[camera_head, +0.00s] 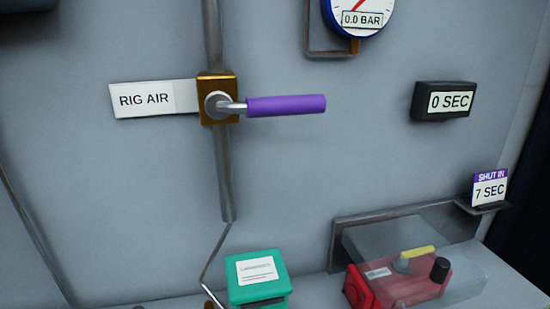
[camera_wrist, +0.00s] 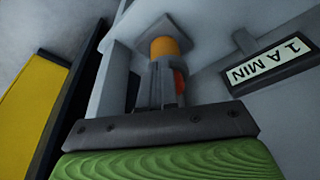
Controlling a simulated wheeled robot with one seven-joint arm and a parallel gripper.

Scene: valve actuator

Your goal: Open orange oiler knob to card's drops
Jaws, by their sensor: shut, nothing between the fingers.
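In the wrist view an orange knob (camera_wrist: 165,47) shows as a short cylinder under a grey square piece. The grey fingers of my gripper (camera_wrist: 168,68) are shut, with nothing between them. Their tips are close to the knob in the picture; I cannot tell whether they touch it. A smaller orange-red part (camera_wrist: 179,80) shows beside the fingers. A dark-framed card (camera_wrist: 272,62) to the right is tilted and seems to read "1 A MIN"; its middle mark is unclear. Neither the knob nor my gripper shows in the head view.
The head view shows a purple lever (camera_head: 286,105) by a RIG AIR label (camera_head: 145,99), a gauge (camera_head: 360,15), a "0 SEC" display (camera_head: 450,101), a "7 SEC" card (camera_head: 490,190), a green box (camera_head: 257,279) and a clear-covered red unit (camera_head: 430,278). A yellow panel (camera_wrist: 30,110) stands left in the wrist view.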

